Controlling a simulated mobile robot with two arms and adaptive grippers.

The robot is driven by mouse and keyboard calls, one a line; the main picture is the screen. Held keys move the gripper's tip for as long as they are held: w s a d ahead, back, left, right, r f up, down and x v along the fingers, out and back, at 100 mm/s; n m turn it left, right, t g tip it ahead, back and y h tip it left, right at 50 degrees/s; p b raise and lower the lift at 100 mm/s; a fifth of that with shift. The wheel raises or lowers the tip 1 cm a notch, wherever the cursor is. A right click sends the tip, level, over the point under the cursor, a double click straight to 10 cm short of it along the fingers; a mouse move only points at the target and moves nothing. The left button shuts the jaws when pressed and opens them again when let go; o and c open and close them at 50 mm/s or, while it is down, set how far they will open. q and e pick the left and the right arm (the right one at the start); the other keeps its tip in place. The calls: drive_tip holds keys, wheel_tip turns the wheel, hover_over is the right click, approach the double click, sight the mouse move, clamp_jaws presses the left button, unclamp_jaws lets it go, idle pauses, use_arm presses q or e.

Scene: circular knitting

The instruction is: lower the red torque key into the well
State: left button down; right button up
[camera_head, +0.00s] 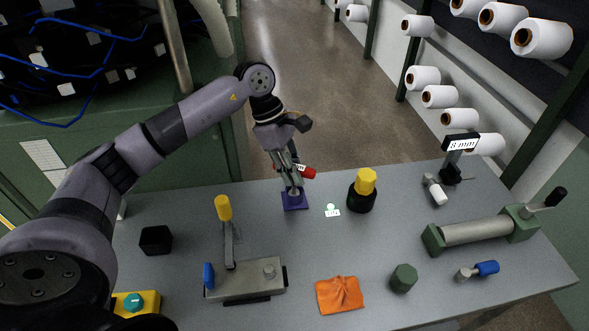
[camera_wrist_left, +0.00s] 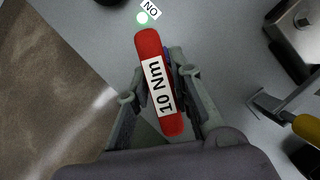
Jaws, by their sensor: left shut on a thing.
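The red torque key (camera_head: 307,171) is between the fingers of my left gripper (camera_head: 293,184). In the left wrist view the key (camera_wrist_left: 149,45) lies across the gap between the fingers, with a white label reading "10 Nm". My left gripper is shut on it and points down over a small purple square block (camera_head: 291,206), which looks like the well. The fingers hide most of the block's top, so I cannot tell whether the key's lower end is inside it. My right gripper is not in view.
A black and yellow cylinder (camera_head: 362,192) stands right of the block, with a small "NO" tag (camera_head: 332,211) between them. A yellow-handled lever fixture (camera_head: 247,282), an orange cloth (camera_head: 340,294), a green hexagonal piece (camera_head: 403,278) and a roller (camera_head: 477,231) occupy the table front and right.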

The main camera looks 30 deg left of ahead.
use_arm(q)
drive_tip(key=shift+f+b, duration=0.3)
drive_tip(key=shift+b, duration=0.1)
drive_tip(key=c, duration=1.3)
unclamp_jaws()
drive_tip(key=shift+c, duration=0.2)
drive_tip(key=v, duration=1.2)
drive_tip(key=shift+s, duration=0.1)
